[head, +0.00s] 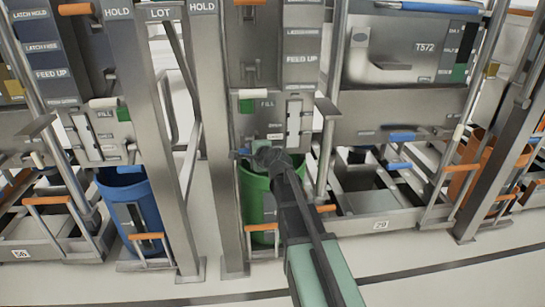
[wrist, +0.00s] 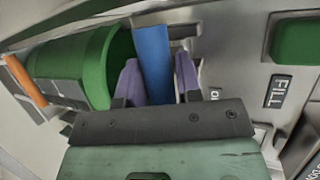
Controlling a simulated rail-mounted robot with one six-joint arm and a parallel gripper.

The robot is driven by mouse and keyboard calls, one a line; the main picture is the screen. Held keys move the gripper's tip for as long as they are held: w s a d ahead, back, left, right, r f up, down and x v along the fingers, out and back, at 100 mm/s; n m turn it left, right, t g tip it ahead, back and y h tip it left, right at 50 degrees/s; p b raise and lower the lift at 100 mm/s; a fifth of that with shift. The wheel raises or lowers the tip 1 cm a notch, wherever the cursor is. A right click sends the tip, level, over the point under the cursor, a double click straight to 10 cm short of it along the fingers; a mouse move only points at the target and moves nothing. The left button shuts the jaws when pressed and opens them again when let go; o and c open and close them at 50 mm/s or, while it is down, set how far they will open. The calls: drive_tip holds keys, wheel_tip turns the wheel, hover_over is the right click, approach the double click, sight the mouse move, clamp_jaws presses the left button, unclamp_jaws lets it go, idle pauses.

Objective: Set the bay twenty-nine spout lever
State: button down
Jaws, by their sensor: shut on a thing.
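My gripper (head: 262,155) is at the front of the bay with the green bin, below the FILL panel (head: 262,105). In the wrist view its two purple fingers (wrist: 158,78) are shut on a blue lever handle (wrist: 153,55), one finger on each side. A small blue end of the lever (head: 243,153) shows left of my gripper in the head view. The green bin (head: 252,190) stands upright beneath, and it also shows in the wrist view (wrist: 75,65). My arm hides part of the bin and most of the lever.
A blue bin (head: 130,205) stands in the bay to the left, and an orange bin (head: 480,165) to the right. Steel posts (head: 215,150) flank the bay. A number plate (head: 380,225), hard to read, sits on the frame at right. The floor in front is clear.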

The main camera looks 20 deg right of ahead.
drive_tip(key=shift+f+t+b, duration=0.3)
drive_tip(key=shift+f+b, duration=0.25)
drive_tip(key=shift+f, duration=0.4)
drive_tip(key=shift+w+d+f+b, duration=0.1)
drive_tip(key=shift+w+f+b, duration=0.15)
drive_tip(key=shift+f+b, duration=0.35)
drive_tip(key=shift+w+d+f+b, duration=0.1)
drive_tip(key=shift+w+f+b, duration=0.15)
drive_tip(key=shift+f+b, duration=0.3)
drive_tip(key=shift+w+r, duration=0.1)
drive_tip(key=shift+w, duration=0.05)
drive_tip(key=c, duration=1)
unclamp_jaws()
drive_tip(key=shift+o, duration=0.9)
drive_tip(key=shift+w+f, duration=0.15)
drive_tip(key=shift+f, duration=0.05)
